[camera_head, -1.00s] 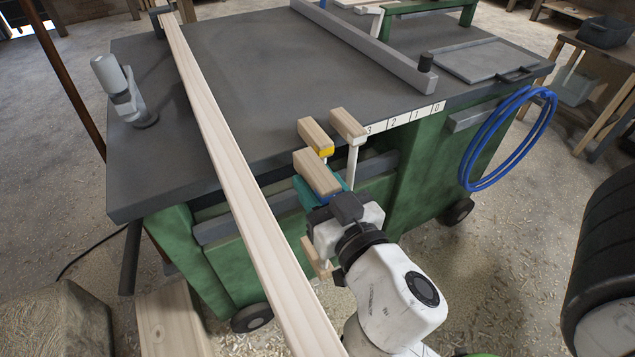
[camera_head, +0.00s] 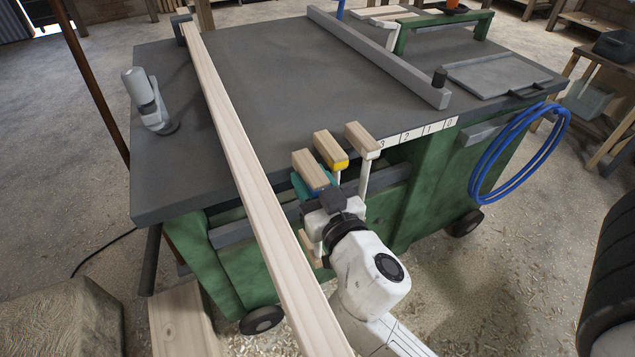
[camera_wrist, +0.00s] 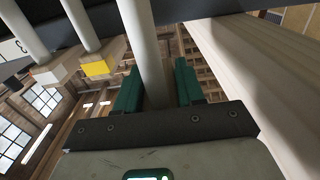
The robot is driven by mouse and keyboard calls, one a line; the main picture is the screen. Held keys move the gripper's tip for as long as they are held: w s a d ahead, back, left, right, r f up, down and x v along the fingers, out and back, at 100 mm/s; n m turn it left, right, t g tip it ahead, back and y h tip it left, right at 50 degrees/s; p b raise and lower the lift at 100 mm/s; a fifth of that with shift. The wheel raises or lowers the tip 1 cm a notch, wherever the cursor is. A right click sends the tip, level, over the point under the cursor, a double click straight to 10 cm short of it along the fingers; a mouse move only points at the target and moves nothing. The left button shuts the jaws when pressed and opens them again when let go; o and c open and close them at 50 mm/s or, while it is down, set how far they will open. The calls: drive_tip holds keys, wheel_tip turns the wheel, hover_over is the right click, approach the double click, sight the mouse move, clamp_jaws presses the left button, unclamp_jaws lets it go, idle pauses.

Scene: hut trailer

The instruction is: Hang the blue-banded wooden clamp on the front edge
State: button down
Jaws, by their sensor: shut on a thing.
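My gripper (camera_head: 312,192) has teal fingers shut around the pale bar of a wooden clamp (camera_head: 309,166). The wrist view shows this bar (camera_wrist: 143,40) running between the fingers (camera_wrist: 157,88). The clamp is upright, its upper wooden jaw overlapping the bench's front edge (camera_head: 262,180) in the picture; I cannot tell whether it touches. No blue band shows on it. A yellow-banded clamp (camera_head: 329,148) hangs just right of it, and a white-banded clamp (camera_head: 363,138) farther right. Both bands also show in the wrist view.
A long pale plank (camera_head: 235,135) slants across the bench just left of my gripper. The green bench has a dark top (camera_head: 290,90) and a number strip (camera_head: 417,132) on its front edge. A blue hose (camera_head: 515,150) hangs at right. A grey-white tool (camera_head: 147,100) stands at left.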

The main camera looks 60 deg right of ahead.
drive_tip(key=shift+p+x, duration=1.65)
drive_tip(key=shift+x, duration=2)
drive_tip(key=shift+s+f+b, duration=0.1)
drive_tip(key=shift+f+b, duration=0.5)
drive_tip(key=shift+b, duration=0.05)
drive_tip(key=c, duration=0.6)
unclamp_jaws()
drive_tip(key=b+v, duration=0.3)
drive_tip(key=v, duration=0.7)
drive_tip(key=shift+s+a+b, duration=0.25)
drive_tip(key=shift+s+b, duration=0.1)
drive_tip(key=shift+d, duration=0.1)
